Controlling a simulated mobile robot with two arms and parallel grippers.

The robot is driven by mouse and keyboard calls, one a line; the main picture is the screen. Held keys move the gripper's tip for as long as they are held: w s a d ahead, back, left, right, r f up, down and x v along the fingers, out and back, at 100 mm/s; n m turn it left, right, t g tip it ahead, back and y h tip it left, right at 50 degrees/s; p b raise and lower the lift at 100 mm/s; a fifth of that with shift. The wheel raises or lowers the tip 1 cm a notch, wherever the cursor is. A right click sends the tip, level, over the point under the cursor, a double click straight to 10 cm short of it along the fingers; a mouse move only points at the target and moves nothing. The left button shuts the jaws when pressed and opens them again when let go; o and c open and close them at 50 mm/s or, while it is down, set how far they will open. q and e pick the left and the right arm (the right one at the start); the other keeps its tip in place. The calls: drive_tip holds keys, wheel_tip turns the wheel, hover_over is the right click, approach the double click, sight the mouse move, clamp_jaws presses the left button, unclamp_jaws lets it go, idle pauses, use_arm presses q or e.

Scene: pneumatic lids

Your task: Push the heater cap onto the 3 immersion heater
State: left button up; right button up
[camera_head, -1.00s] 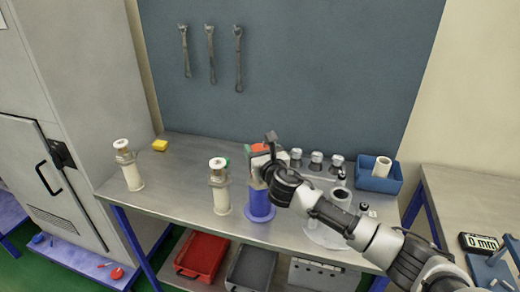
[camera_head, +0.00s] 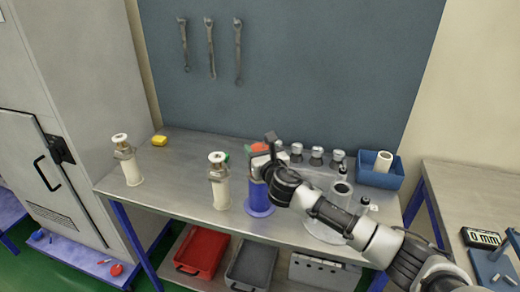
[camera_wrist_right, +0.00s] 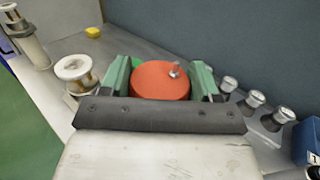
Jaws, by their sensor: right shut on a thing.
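My right gripper (camera_head: 260,158) is shut on a round orange-red cap (camera_wrist_right: 160,80), its green fingers on either side of it. The cap also shows in the head view (camera_head: 259,147), just above the gripper. They are at the top of an upright blue cylinder (camera_head: 258,196) with a wide base flange. The gripper hides the cylinder's top, so I cannot tell whether the cap is seated on something. Two upright cream cylinders with metal collars and white tops, possibly heaters, stand to the left: one close by (camera_head: 220,188), one farther left (camera_head: 129,165). My left gripper is not in view.
Several metal-topped fittings (camera_head: 316,156) stand behind my right arm. A blue bin (camera_head: 379,178) holds a white cylinder. A clear round holder (camera_head: 326,225) stands under the forearm. A yellow block (camera_head: 159,141) lies at the back left. The bench (camera_head: 172,182) is clear between the cream cylinders.

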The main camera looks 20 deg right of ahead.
drive_tip(key=shift+f, duration=0.25)
drive_tip(key=o, duration=1)
drive_tip(key=shift+s, duration=0.1)
drive_tip(key=s, duration=0.3)
drive_tip(key=s+b, duration=0.1)
drive_tip(key=s, duration=0.6)
drive_tip(key=shift+s+d+b, duration=0.3)
drive_tip(key=shift+b, duration=0.05)
